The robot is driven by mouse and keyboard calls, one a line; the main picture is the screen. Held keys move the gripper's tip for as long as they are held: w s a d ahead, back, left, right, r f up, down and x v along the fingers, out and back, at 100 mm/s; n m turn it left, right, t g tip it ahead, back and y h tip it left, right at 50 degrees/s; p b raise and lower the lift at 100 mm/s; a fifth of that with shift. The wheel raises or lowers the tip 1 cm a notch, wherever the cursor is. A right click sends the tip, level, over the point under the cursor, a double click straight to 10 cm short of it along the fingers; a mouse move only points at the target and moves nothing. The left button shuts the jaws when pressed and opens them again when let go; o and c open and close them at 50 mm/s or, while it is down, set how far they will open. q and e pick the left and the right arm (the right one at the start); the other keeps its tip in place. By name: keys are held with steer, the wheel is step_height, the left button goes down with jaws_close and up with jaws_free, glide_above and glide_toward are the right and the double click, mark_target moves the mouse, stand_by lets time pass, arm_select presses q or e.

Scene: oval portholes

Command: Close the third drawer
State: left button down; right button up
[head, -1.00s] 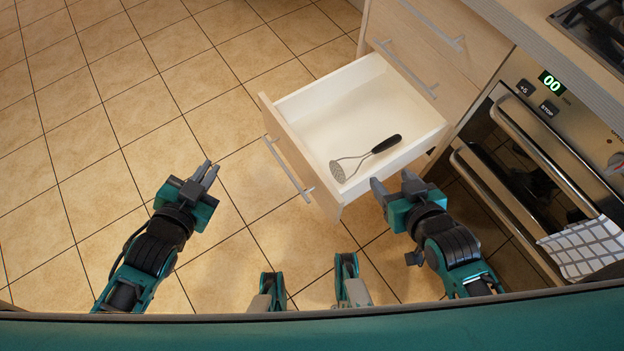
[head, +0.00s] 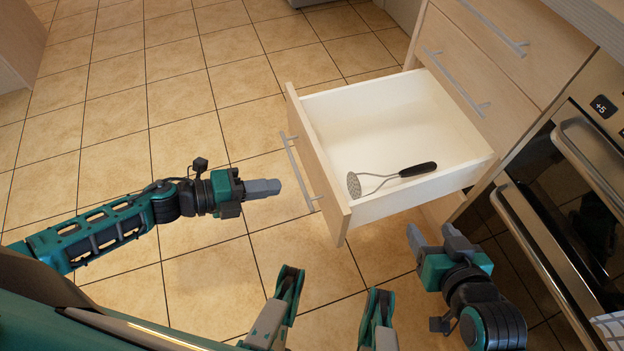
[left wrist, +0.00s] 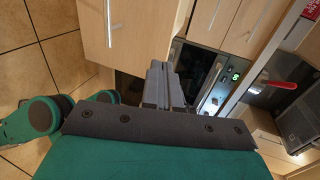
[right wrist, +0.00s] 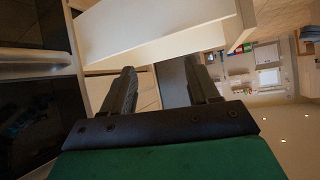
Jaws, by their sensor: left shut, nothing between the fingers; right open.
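The open drawer (head: 400,108) is pulled out of the wooden cabinet, below two shut drawers. Its light wood front (head: 318,165) carries a grey bar handle (head: 297,172). A masher with a black handle (head: 390,177) lies inside it. My left gripper (head: 278,187) is shut and empty, just left of the drawer front, close to the handle; whether it touches is unclear. In the left wrist view its closed fingers (left wrist: 160,85) are beside the drawer front (left wrist: 125,35). My right gripper (head: 430,236) is open and empty, below the drawer's near side. The drawer also shows in the right wrist view (right wrist: 150,30).
Shut drawers (head: 480,90) are above the open one. An oven (head: 590,180) with bar handles stands right of the cabinet, close to my right arm. The tiled floor (head: 200,80) left of the drawer is clear.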

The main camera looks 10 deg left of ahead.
arm_select(q)
steer(key=b, duration=0.1)
glide_toward(326, 177)
steer(key=x, duration=0.5)
steer(key=shift+w+f, duration=0.1)
steer(key=shift+f, duration=0.25)
steer(key=shift+w+d, duration=0.35)
steer(key=shift+d, duration=0.2)
arm_select(e)
steer(key=shift+w+a+f, duration=0.1)
steer(key=shift+a+f, duration=0.15)
steer(key=shift+r, duration=0.1)
